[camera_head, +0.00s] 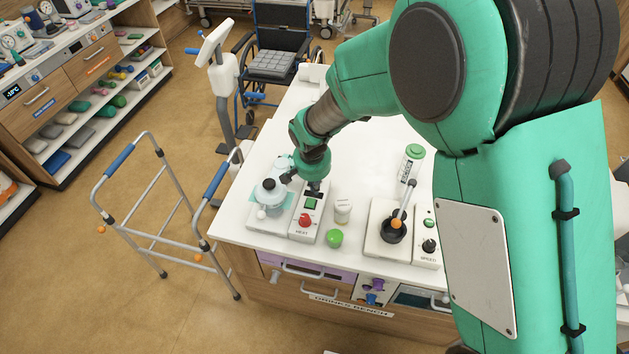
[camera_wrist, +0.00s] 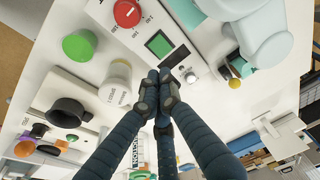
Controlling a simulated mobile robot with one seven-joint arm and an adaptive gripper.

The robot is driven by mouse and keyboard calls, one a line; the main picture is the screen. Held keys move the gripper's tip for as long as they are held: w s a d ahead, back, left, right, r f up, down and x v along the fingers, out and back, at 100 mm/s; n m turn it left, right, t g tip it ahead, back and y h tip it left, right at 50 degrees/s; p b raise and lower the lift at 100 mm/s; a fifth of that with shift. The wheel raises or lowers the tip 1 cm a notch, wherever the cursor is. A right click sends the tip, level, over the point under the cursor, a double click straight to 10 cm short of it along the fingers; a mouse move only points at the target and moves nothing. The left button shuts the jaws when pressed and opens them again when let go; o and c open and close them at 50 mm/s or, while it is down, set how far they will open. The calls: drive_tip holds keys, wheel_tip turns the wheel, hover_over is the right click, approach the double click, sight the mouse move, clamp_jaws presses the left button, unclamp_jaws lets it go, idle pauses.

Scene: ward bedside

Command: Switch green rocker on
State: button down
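The green rocker (camera_head: 309,203) sits on a white control box (camera_head: 303,234) marked HEAT, above a red knob (camera_head: 305,220). In the wrist view the green rocker (camera_wrist: 159,43) is a square in a dark frame, with the red knob (camera_wrist: 127,13) beyond it. My gripper (camera_head: 314,190) hangs over the far end of the box. In the wrist view its dark fingers (camera_wrist: 160,76) are drawn together with nothing between them, tips close beside the rocker. I cannot tell whether they touch the box, nor which way the rocker is tipped.
A glass vessel on a stand (camera_head: 268,192) is close left of the box. A white jar (camera_head: 343,209) and a green ball-like thing (camera_head: 334,238) are right of it. A SPEED box (camera_head: 427,243) with another green switch stands farther right. A walker (camera_head: 165,200) is left of the bench.

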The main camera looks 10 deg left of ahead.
sight(311, 203)
drive_tip(key=shift+w+f+b, duration=0.1)
drive_tip(key=shift+w+f, duration=0.1)
drive_tip(key=shift+f, duration=0.75)
drive_tip(key=shift+w+f+b, duration=0.15)
drive_tip(key=shift+w+f, duration=0.05)
drive_tip(key=shift+f, duration=0.8)
drive_tip(key=shift+w+f+b, duration=0.1)
drive_tip(key=shift+w+f, duration=0.1)
drive_tip(key=shift+f, duration=0.75)
